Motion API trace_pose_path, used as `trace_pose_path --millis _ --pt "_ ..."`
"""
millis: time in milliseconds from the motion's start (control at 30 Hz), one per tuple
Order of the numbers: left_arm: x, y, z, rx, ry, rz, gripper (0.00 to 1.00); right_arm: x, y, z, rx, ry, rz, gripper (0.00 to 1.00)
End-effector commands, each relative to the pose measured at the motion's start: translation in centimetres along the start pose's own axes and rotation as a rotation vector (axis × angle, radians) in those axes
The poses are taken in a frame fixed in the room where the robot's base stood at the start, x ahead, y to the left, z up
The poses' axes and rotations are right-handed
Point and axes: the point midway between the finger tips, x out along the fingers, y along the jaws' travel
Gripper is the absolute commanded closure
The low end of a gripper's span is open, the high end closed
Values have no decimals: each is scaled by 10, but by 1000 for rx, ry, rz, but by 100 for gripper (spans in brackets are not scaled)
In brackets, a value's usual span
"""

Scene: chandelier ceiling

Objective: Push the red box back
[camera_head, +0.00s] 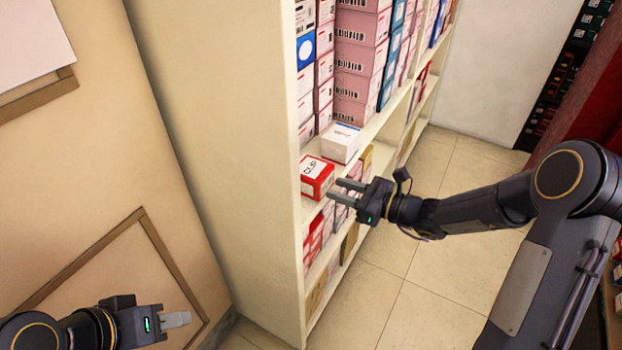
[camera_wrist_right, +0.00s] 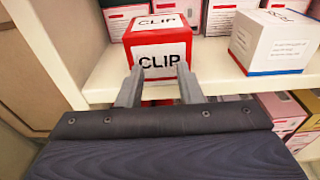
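The red box (camera_head: 317,178), with a white label on top reading CLIP, sits at the front edge of a shelf in the head view. In the right wrist view the red box (camera_wrist_right: 158,42) is straight ahead, its front face toward me. My right gripper (camera_head: 336,189) is open, with its two fingers apart and pointing at the box's front. The wrist view shows the right gripper's fingertips (camera_wrist_right: 158,82) close before the box's lower front; whether they touch it I cannot tell. My left gripper (camera_head: 188,319) is at the lower left, away from the shelf; its finger gap is not clear.
A white box (camera_head: 341,142) stands on the same shelf (camera_wrist_right: 213,75), right of the red box in the wrist view. The shelf's side panel (camera_head: 220,130) is close on the left. The floor (camera_head: 400,290) is clear.

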Motion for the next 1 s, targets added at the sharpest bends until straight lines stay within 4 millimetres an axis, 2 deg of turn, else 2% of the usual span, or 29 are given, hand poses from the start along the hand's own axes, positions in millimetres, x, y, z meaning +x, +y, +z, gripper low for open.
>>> trace_pose_path --millis 1000 --pt "9 -4 5 0 0 0 64 46 1 4 1 0 1 67"
